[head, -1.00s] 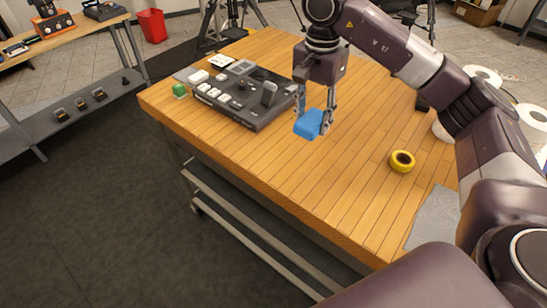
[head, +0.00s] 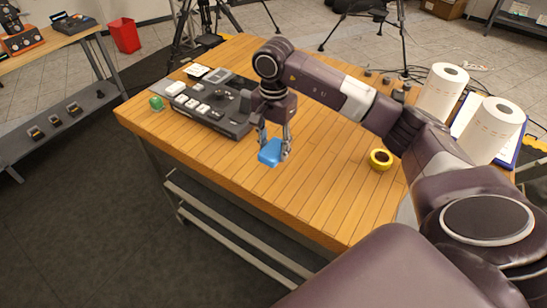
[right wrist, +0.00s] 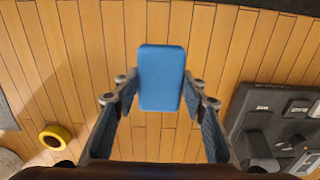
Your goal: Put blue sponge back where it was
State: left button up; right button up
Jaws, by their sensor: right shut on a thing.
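The blue sponge (head: 270,152) is a small rounded block between the fingers of my right gripper (head: 273,143). My right gripper is shut on it and holds it over the wooden table (head: 315,200), just right of the dark control panel. In the right wrist view the blue sponge (right wrist: 161,78) stands upright in the picture between the two fingertips (right wrist: 161,88), with bare planks behind it. I cannot tell whether its underside touches the table. My left gripper is not in view.
A dark control panel (head: 222,120) with white keys and a green object (head: 156,103) are at the table's left. A yellow tape roll (head: 381,159) lies to the right. Paper rolls (head: 442,93) stand at the far right. The table's front middle is clear.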

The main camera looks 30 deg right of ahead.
notch_tip(320, 180, down, 5)
jog(key=shift+p, duration=0.7)
jog(key=shift+f, duration=0.4)
jog(key=shift+f, duration=0.15)
jog(key=o, duration=1.1)
